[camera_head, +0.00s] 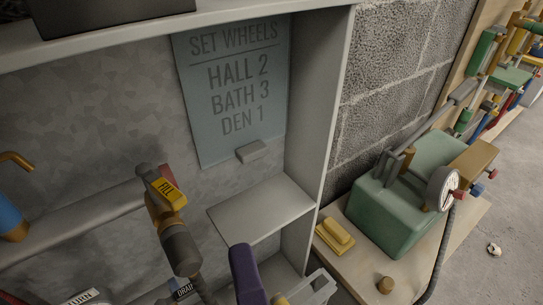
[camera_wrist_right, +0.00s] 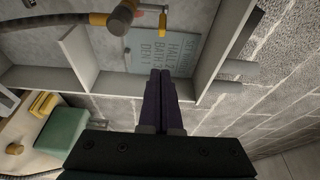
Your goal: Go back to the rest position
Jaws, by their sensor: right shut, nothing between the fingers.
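My right gripper (camera_head: 246,268) shows as a purple finger at the bottom middle of the head view, in front of the lower shelf area. In the right wrist view the two purple fingers (camera_wrist_right: 160,76) lie side by side, shut and empty. They point toward the cabinet (camera_wrist_right: 82,52) and touch nothing that I can make out. My left gripper is not in view.
A blue-grey sign (camera_head: 235,95) reads SET WHEELS, HALL 2, BATH 3, DEN 1. A green gauge pump (camera_head: 405,200) and yellow block (camera_head: 335,236) stand on the right bench.

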